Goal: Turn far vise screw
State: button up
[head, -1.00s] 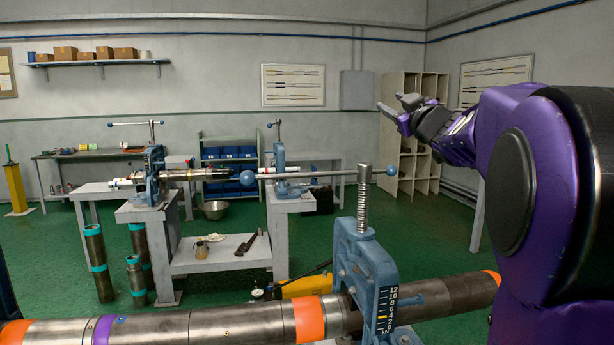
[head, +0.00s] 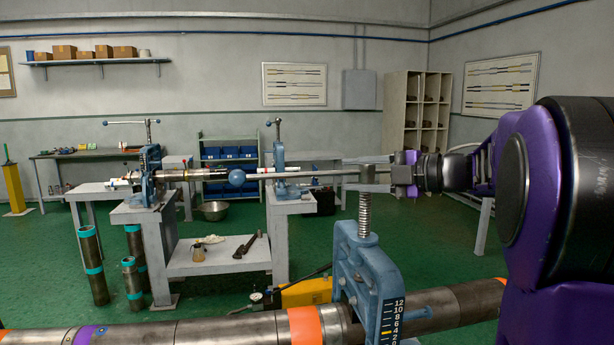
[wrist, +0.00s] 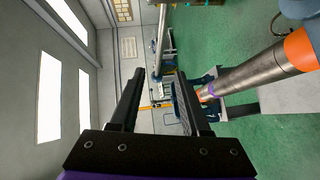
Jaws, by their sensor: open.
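The nearest blue vise (head: 362,275) stands upright in the foreground, clamped over a steel pipe (head: 245,328) with orange bands. Its threaded screw (head: 364,215) rises to a long bar handle (head: 300,177) with a blue ball (head: 237,177) at its left end. My gripper (head: 365,174) is open at the screw's top. Its fingers point left, one above and one below the bar's line in the head view; contact cannot be told. The bar's right end is hidden. The wrist view shows both fingers (wrist: 160,100) apart. Two smaller blue vises stand farther back, at the left (head: 150,175) and centre (head: 279,165).
A grey bench (head: 220,262) with tools on its lower shelf stands behind the pipe. Several upright teal-banded pipes (head: 93,265) stand at left. A yellow pump (head: 305,292) sits behind the near vise. Green floor is open around these.

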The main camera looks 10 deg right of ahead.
aim_at(311, 175)
jog(key=x, duration=1.1)
jog(key=shift+w+a, duration=0.15)
jog(key=shift+w, duration=0.05)
grip_shut()
dwell(0.9)
